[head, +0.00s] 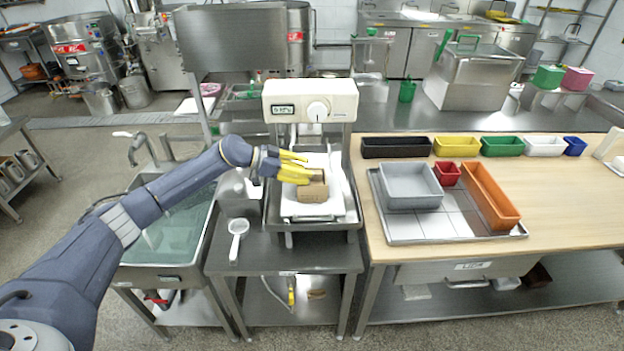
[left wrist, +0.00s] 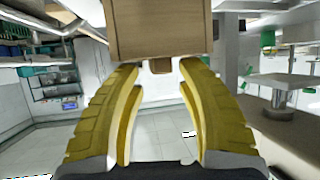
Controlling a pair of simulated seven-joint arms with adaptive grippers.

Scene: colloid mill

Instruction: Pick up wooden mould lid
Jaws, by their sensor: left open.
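The wooden mould (head: 313,192) is a small brown box on the white platform of the press-like machine in the head view. In the left wrist view its wooden face (left wrist: 160,28) fills the top middle. A small wooden knob, apparently the lid's handle (left wrist: 160,65), sticks out from it. My left gripper (head: 306,168) is open, with its yellow fingers reaching from the left to the top of the mould. In the left wrist view the fingertips stand on either side of the knob, with gaps showing. The fingers partly hide the lid in the head view. My right gripper is not in view.
The machine's white head (head: 310,100) with a dial hangs above the mould. A sink (head: 170,235) lies to the left, and a white strainer-like tool (head: 237,235) on the steel table. A tray (head: 440,236) with grey, red and orange bins is on the wooden bench at right.

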